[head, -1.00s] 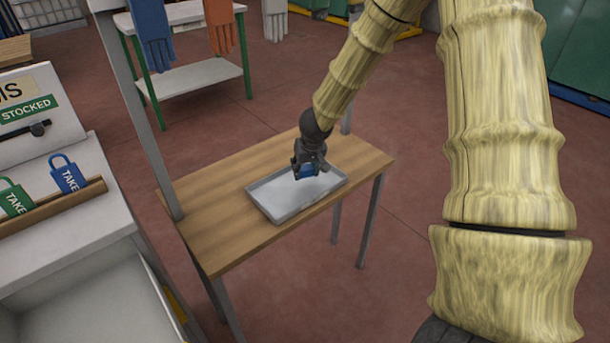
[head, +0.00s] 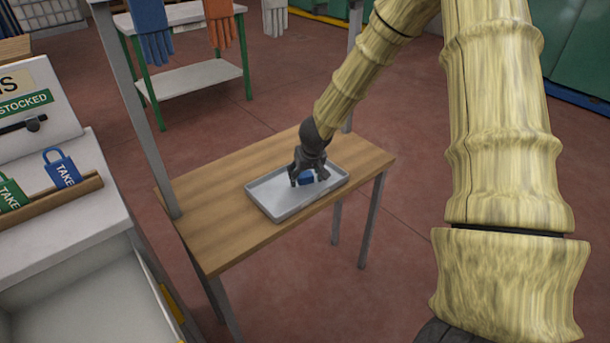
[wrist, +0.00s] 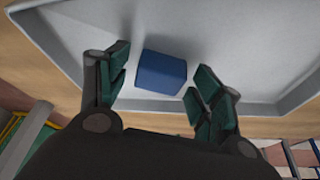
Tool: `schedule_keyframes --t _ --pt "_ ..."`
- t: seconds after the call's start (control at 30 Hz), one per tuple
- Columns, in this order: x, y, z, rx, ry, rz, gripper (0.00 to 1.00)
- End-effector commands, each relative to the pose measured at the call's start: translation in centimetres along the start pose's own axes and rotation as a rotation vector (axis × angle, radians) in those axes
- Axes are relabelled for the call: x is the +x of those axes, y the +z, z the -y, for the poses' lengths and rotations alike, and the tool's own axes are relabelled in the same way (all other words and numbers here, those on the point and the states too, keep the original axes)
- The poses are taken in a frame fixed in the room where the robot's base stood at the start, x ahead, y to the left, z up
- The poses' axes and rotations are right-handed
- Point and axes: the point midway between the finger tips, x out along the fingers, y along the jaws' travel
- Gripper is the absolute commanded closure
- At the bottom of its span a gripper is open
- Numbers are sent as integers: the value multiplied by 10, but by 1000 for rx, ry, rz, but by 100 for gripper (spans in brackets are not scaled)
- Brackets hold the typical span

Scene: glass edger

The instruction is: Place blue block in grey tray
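The blue block (head: 306,177) rests on the floor of the grey tray (head: 268,203), towards its back side. The tray lies on a wooden table. My gripper (head: 307,179) is low over the tray, with its fingers on either side of the block. In the wrist view the block (wrist: 162,72) lies between the two fingertips (wrist: 160,88), with a visible gap on both sides. The gripper is open and does not hold the block. The tray's far wall also shows in the wrist view (wrist: 62,42).
The wooden table (head: 200,222) has free room left of the tray. A metal post (head: 146,125) rises at its left edge. A white counter (head: 65,240) with blue and green padlock-shaped tags (head: 62,170) stands at left. A white shelf table (head: 190,80) with hanging gloves is behind.

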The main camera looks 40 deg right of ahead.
Motion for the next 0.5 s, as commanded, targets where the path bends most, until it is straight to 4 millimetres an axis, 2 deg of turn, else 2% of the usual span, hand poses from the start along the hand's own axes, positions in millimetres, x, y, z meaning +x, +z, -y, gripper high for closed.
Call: schedule_keyframes --t 0.27,0.5 --pt "-3 -1 0 0 -1 0 34" --pt "-39 -3 0 -1 0 -2 34"
